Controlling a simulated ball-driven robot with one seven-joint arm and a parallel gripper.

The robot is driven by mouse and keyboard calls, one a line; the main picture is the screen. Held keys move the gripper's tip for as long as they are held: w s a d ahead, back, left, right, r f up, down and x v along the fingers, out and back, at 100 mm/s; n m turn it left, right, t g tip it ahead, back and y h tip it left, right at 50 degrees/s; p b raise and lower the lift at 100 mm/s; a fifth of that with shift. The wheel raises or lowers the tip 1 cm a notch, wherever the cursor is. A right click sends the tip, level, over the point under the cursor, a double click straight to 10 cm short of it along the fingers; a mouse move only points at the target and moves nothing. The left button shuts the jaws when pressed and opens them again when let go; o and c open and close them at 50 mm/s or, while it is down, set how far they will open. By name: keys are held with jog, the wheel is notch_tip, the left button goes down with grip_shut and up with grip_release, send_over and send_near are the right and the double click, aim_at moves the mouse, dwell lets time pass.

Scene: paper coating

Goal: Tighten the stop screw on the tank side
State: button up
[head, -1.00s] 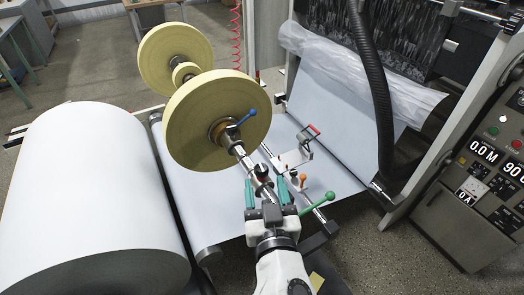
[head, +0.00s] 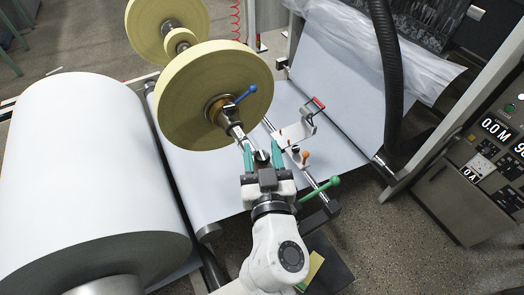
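The stop screw is not plainly identifiable. A small orange knob (head: 305,155) stands on a clamp on the metal bar, right of my gripper. My gripper (head: 262,148) has two teal fingers, spread apart and pointing away from me toward the end of the roll shaft (head: 237,131). A dark part shows between the fingers; I cannot tell whether they touch it. A white bracket with a red-edged end (head: 317,104) sits farther along the bar. A green lever (head: 320,190) is at the bar's near end, and a blue lever (head: 246,93) is at the yellow roll's hub.
A yellow roll (head: 215,95) stands close beyond my gripper. A large white paper roll (head: 100,165) fills the left. The pale web (head: 210,190) runs beneath. A black hose (head: 388,75) hangs at right, near the control panel (head: 490,150).

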jog(key=c, duration=0.7)
